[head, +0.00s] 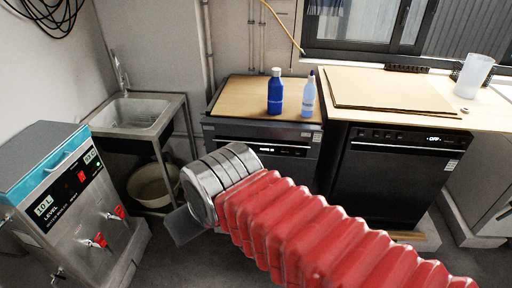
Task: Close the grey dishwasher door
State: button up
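A grey-framed appliance (225,129) with a wooden top stands in the middle by the wall; it looks like the grey dishwasher. Its dark control strip shows, but my arm hides most of its front below, so I cannot tell how far its door is open. My red ribbed arm comes from the lower right and ends in a silver ringed wrist in front of this appliance. My gripper (184,226) shows only as a grey flat piece beyond the wrist, low and left of the appliance. Its fingers cannot be made out, and nothing held is visible.
A black appliance (390,170) with a lit display stands to the right under a counter. A blue bottle (275,93) and a clear bluish bottle (309,97) stand on the wooden top. A sink (133,115), a bowl (152,186) and a water boiler (75,215) are left.

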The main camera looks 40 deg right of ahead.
aim_at(261, 158)
jog(key=k, duration=0.65)
jog(key=z, duration=0.25)
jog(key=i, duration=1.6)
jog(key=u, duration=0.3)
